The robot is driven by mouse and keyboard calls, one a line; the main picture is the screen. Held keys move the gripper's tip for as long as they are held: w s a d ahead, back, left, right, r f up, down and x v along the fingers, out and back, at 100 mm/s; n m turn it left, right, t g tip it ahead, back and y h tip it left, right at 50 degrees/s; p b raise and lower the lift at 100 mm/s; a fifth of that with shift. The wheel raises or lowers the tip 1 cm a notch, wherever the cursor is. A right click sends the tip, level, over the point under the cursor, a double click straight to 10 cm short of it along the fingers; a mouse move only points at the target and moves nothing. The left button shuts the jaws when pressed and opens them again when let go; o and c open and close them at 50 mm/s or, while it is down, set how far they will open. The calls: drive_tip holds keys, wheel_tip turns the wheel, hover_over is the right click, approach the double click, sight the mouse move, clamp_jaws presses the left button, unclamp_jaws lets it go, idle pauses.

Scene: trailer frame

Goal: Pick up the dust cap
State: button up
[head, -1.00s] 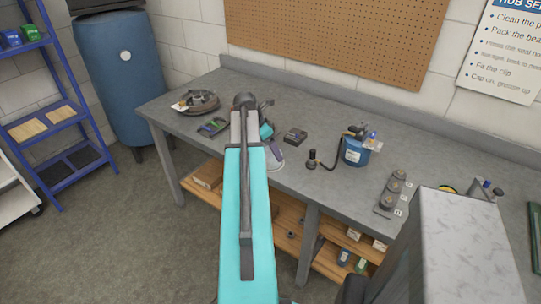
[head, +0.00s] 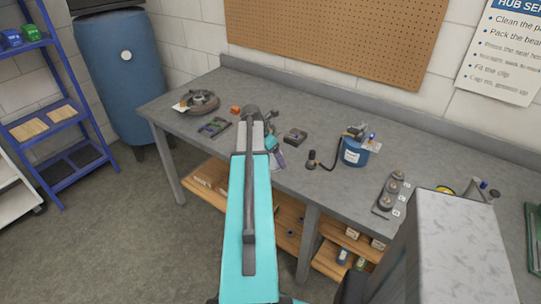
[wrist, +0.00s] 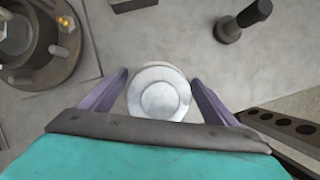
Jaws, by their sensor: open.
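A round, pale metal cap (wrist: 160,92), which looks like the dust cap, shows in the middle of the wrist view with a raised centre. My gripper (wrist: 160,85) is open, with one purple finger on each side of the cap. Small gaps show between the cap and the fingers; whether either touches it I cannot tell. In the head view my gripper (head: 277,159) is low over the front part of the grey bench, partly behind my arm. I cannot make out the cap in the head view.
A dark perforated strip (wrist: 290,135) lies right of my gripper.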

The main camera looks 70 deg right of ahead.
idle(0.4)
drive_tip(key=c, duration=0.9)
drive_tip(key=shift+r, duration=0.15)
drive_tip(key=shift+r+b, duration=0.8)
drive_tip(key=shift+r, duration=0.85)
drive_tip(key=w+a+b, duration=0.1)
drive_tip(key=w+a, duration=0.1)
drive_tip(key=a, duration=0.3)
drive_tip(key=w+a+r+b, duration=0.1)
drive_tip(key=w+a, duration=0.1)
drive_tip(key=a, duration=0.3)
drive_tip(key=w+a+b, duration=0.1)
drive_tip(key=w+a, duration=0.1)
drive_tip(key=a, duration=0.3)
drive_tip(key=shift+r+b, duration=0.25)
drive_tip(key=shift+b, duration=0.05)
